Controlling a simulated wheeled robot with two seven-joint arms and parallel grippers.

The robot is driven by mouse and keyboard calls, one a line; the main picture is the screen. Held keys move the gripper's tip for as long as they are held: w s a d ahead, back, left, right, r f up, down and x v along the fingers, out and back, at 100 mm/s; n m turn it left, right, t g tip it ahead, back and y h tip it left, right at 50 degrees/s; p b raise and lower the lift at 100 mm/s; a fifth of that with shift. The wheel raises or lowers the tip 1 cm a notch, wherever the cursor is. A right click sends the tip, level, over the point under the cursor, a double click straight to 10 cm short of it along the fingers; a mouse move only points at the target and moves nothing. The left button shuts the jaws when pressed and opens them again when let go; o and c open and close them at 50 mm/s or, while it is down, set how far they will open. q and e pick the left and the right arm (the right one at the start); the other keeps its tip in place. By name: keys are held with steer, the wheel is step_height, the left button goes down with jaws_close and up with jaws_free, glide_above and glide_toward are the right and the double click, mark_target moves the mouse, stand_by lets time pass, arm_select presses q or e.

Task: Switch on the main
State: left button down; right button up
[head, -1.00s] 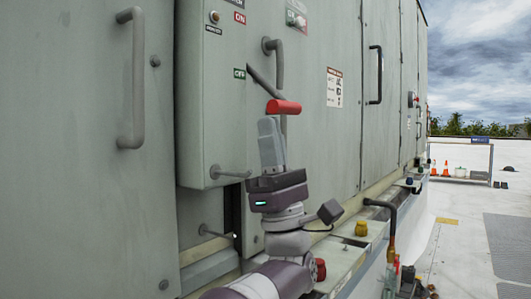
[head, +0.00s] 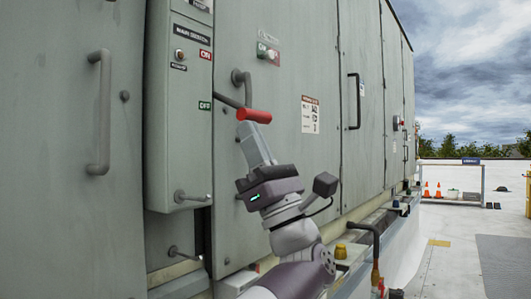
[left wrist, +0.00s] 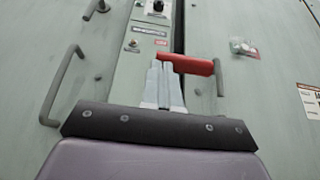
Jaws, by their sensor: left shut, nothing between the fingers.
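The main disconnect is a tall grey box (head: 178,120) with an ON label (head: 205,54) above an OFF label (head: 204,105). Its lever (head: 228,101) slants out and down to the right, ending in a red grip (head: 254,115) a little below OFF level. My left gripper (head: 247,127) is shut and empty, its fingertips pointing up just under the red grip. In the left wrist view the fingertips (left wrist: 163,66) meet the left part of the red grip (left wrist: 195,66); contact looks likely but is not certain. My right gripper is not in view.
Door handles stand out left (head: 98,112) and right (head: 354,101) of the box. A ledge with a yellow-capped fitting (head: 340,251) and a pipe (head: 372,235) lies below right. Open roof spreads at right.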

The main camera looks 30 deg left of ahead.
arm_select(q)
step_height(320, 180, up, 19)
steer(key=h+p, duration=1)
steer(key=p, duration=1.1)
steer(key=shift+d+p, duration=0.2)
steer(key=shift+p, duration=0.15)
steer(key=shift+r+g, duration=0.1)
steer(key=shift+g, duration=0.3)
